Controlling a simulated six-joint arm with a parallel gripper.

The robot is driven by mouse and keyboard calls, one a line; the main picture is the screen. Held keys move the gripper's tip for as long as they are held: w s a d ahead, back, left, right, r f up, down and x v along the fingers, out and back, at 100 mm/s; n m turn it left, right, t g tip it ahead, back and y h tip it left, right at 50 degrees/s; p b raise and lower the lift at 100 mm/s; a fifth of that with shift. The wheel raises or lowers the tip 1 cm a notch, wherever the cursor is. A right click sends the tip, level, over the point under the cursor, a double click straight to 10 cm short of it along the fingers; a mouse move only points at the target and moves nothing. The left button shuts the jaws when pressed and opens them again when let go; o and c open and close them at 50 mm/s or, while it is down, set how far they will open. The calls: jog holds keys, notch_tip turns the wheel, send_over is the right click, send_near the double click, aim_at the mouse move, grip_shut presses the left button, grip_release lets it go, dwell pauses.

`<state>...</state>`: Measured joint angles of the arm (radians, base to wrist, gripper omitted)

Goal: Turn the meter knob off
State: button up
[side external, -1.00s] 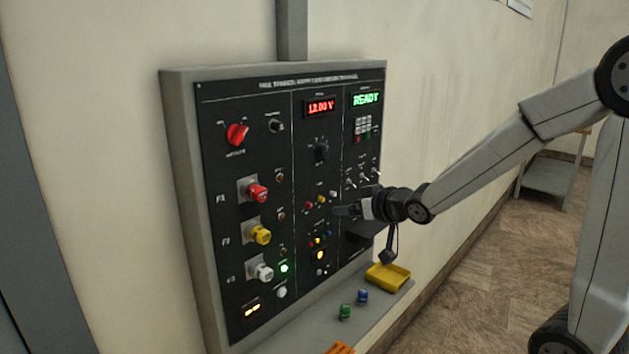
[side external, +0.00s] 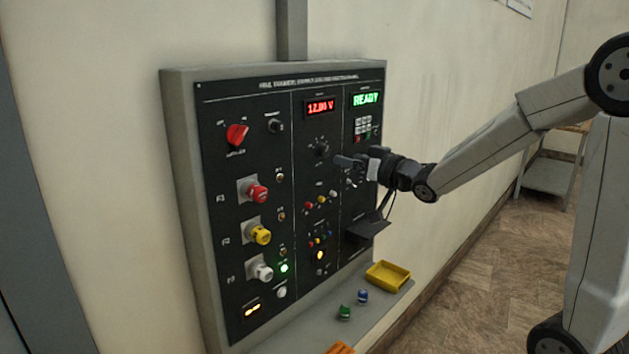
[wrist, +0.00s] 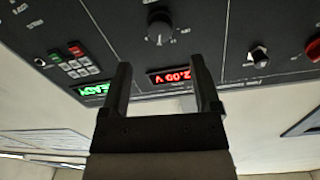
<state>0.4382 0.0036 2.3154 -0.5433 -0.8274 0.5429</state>
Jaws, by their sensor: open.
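The meter knob (side external: 320,149) is a black dial below the red voltage display (side external: 320,107) in the panel's middle column. In the wrist view the knob (wrist: 159,28) sits at the top centre, with its pointer and scale marks too small to read surely. My gripper (side external: 345,161) is open and empty, just right of and slightly below the knob in the side view. In the wrist view my gripper (wrist: 161,70) has its two fingers spread, with the red display between them and the knob beyond the tips. The fingers appear apart from the knob.
A red selector knob (side external: 237,135) is at the panel's upper left, above red, yellow and white plugs. A green READY display (side external: 366,99) and keypad are at upper right. Below, a shelf holds a yellow tray (side external: 387,275) and small green and blue caps.

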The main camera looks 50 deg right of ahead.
aim_at(326, 153)
jog(key=shift+w+d, duration=0.15)
jog(key=shift+w, duration=3.05)
grip_shut()
